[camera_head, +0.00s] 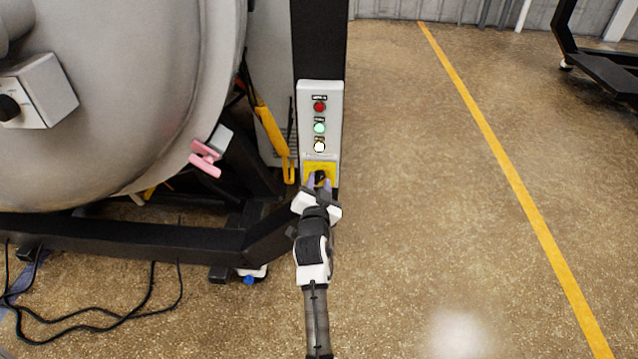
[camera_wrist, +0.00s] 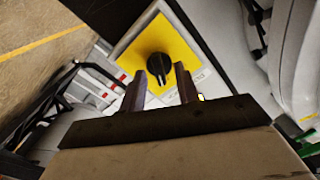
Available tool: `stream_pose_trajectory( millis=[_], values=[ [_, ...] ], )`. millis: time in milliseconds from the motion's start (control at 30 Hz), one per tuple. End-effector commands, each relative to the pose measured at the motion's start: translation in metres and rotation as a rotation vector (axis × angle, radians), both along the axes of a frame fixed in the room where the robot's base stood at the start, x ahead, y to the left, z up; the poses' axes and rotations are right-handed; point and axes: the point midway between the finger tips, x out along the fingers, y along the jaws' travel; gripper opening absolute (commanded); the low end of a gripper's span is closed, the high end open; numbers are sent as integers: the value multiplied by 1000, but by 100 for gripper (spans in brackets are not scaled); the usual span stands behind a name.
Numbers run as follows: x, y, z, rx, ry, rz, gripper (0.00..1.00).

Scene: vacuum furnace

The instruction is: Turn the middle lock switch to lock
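The lock switch is a black rotary knob (camera_wrist: 159,67) on a yellow plate (camera_wrist: 185,45) at the bottom of a white control panel (camera_head: 335,120). In the head view the yellow plate (camera_head: 310,170) shows just above my gripper (camera_head: 319,184), which partly covers the knob. In the wrist view my gripper (camera_wrist: 160,85) is open, with its two fingers apart. The knob appears between and just beyond the fingertips. I cannot tell whether the fingers touch it.
A red button (camera_head: 319,106), a green button (camera_head: 319,128) and a white button (camera_head: 319,146) sit above the plate. A large grey furnace vessel (camera_head: 130,100) with a pink-handled clamp (camera_head: 205,158) is at left. A yellow hanging handle (camera_head: 272,140) is left of the panel. Floor (camera_head: 430,200) at right is clear.

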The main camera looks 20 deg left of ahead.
Motion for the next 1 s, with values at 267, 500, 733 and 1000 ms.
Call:
stream_pose_trajectory(
  millis=[267,500,733,1000],
  values=[
    [0,0,0,0,0,0,7],
    [0,0,0,-1,0,0,0],
    [0,-1,0,-41,-12,-2,0],
    [0,0,1,-202,-58,-2,0]
  ],
)
